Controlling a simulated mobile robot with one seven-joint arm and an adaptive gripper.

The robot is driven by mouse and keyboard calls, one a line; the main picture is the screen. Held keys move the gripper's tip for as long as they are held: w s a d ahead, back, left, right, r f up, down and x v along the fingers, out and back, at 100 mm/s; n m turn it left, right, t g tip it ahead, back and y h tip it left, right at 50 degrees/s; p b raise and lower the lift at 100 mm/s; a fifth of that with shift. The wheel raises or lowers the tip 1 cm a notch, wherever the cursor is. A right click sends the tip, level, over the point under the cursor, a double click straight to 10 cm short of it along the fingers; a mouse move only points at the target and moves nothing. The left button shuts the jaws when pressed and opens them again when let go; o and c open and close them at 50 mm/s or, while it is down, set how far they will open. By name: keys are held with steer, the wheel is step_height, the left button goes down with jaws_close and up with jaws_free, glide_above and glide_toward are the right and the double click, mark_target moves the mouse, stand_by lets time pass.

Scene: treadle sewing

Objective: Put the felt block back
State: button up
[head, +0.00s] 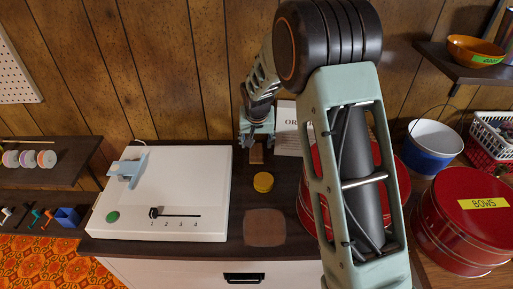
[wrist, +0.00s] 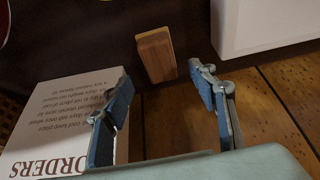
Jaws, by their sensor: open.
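A small brown block (wrist: 155,53) with a wood-like grain lies on the dark tabletop in the wrist view. It looks like the felt block, but I see no clear felt on it. It also shows in the head view (head: 256,158), just below my gripper. My gripper (wrist: 160,90) is open and empty, its blue-padded fingers apart, with the block beyond and between the fingertips. In the head view, my gripper (head: 256,139) is near the back wall. A brown rounded-square patch (head: 264,228) lies bare near the table's front edge.
A white machine (head: 190,170) with a slider stands left of the block. An ORDERS card (head: 289,128) stands close on the right, also in the wrist view (wrist: 60,125). Red tins (head: 475,215) stand right.

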steer(key=v, duration=0.6)
stand_by(0.4)
